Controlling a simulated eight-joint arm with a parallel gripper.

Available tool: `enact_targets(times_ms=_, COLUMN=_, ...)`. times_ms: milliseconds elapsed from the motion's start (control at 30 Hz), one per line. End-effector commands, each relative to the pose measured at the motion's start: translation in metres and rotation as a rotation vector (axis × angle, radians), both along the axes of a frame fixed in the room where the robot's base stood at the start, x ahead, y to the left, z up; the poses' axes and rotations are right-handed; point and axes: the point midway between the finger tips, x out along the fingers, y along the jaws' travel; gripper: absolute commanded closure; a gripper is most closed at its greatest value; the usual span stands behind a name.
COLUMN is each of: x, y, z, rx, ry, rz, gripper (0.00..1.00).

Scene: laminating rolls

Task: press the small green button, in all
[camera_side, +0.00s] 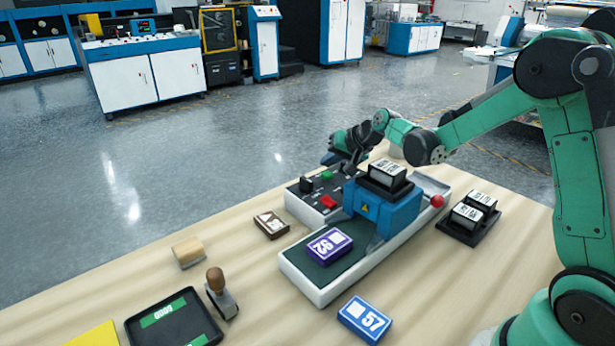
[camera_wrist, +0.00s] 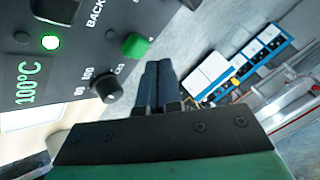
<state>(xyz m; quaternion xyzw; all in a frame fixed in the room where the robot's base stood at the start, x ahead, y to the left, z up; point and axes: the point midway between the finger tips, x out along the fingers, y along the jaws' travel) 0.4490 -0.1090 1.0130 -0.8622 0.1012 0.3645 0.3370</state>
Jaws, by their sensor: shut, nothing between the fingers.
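The small green button (camera_side: 326,175) is on the far part of the dark control panel (camera_side: 312,196) beside the laminator. It also shows in the wrist view as a green block (camera_wrist: 134,45) on the panel's edge. My gripper (camera_side: 351,168) is above the panel's far end, close to the button and to its right in the side view. In the wrist view my fingers (camera_wrist: 158,70) are together and empty, just below and right of the button. A gap seems to show between fingertips and button; I cannot tell their height above it.
The panel also has a red switch (camera_side: 328,202), a black dial (camera_wrist: 107,87), a lit green lamp (camera_wrist: 49,43) and a "100°C" readout (camera_wrist: 27,83). The blue laminator (camera_side: 388,217) stands beside it, with a purple card box (camera_side: 328,246) on its tray. A red-knobbed lever (camera_side: 437,200) is at right.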

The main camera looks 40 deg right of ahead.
Motion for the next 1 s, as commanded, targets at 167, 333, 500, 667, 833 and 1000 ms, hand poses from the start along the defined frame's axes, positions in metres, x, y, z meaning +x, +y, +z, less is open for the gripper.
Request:
enact_targets(times_ms=167, x=0.0000, y=0.0000, z=0.0000, rx=0.000, ry=0.000, rz=0.000, gripper=1.00)
enact_targets(times_ms=333, x=0.0000, y=0.0000, z=0.0000, rx=0.000, ry=0.000, rz=0.000, gripper=1.00)
enact_targets(times_ms=500, x=0.0000, y=0.0000, z=0.0000, rx=0.000, ry=0.000, rz=0.000, gripper=1.00)
enact_targets(times_ms=667, x=0.0000, y=0.0000, z=0.0000, rx=0.000, ry=0.000, rz=0.000, gripper=1.00)
enact_targets(times_ms=833, x=0.0001, y=-0.0001, z=-0.0018, rx=0.000, ry=0.000, rz=0.000, gripper=1.00)
enact_targets(times_ms=1000, x=0.0000, y=0.0000, z=-0.0075, rx=0.000, ry=0.000, rz=0.000, gripper=1.00)
